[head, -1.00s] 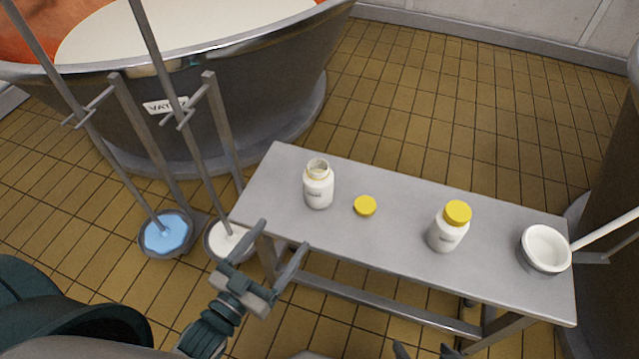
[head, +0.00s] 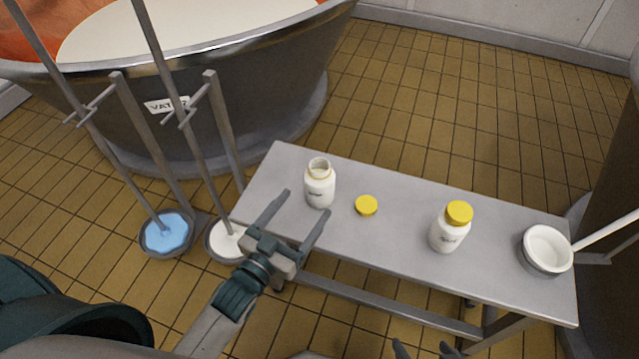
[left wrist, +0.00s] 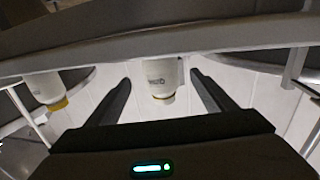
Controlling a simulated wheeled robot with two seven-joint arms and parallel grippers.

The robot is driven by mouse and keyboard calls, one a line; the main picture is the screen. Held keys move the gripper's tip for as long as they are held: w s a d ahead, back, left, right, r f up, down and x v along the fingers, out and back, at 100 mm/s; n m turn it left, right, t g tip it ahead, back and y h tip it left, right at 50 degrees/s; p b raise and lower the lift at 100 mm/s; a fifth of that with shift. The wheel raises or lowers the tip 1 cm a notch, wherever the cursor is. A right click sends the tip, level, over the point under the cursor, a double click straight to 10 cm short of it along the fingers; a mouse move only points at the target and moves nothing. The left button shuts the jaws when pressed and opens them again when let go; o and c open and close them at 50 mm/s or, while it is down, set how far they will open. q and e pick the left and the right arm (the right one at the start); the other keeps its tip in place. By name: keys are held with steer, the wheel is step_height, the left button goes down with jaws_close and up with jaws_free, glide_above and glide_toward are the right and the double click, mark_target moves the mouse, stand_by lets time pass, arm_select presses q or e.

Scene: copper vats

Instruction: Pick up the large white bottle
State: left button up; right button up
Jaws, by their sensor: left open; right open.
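Two white bottles of similar size stand upright on a grey metal table (head: 410,262). One bottle (head: 319,187) is uncapped, with its mouth open. The other bottle (head: 447,236) wears a yellow lid and stands further right. My left gripper (head: 306,204) is open, its fingers pointing toward the uncapped bottle from the near side. In the left wrist view the uncapped bottle (left wrist: 160,76) appears upside down between the spread fingers, and I see no contact. The capped bottle (left wrist: 44,88) shows at the left there. My right gripper (head: 424,351) is open at the bottom edge, only its fingertips showing.
A loose yellow lid (head: 366,205) lies between the bottles. A white ladle-like pan (head: 546,250) sits at the table's right end, its handle pointing right. Left of the table stand two long-handled tools in pans (head: 165,234), before a large vat (head: 230,105).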

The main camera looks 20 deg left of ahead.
mark_target(312, 195)
arm_select(q)
steer(key=shift+x, duration=1.2)
steer(key=shift+w+d, duration=0.1)
steer(key=shift+w, duration=0.25)
arm_select(e)
steer(key=shift+s+a+r, duration=0.1)
steer(key=shift+s+a, duration=0.05)
arm_select(q)
steer(key=x, duration=0.4)
steer(key=shift+w+r, duration=0.1)
steer(key=shift+r, duration=0.2)
steer(key=shift+w+d, duration=0.1)
steer(key=shift+w, duration=0.4)
arm_select(e)
steer(key=shift+w+a+r+t, duration=0.1)
steer(key=shift+w+a+t, duration=0.05)
steer(key=shift+w+t, duration=0.2)
steer(key=shift+s, duration=0.1)
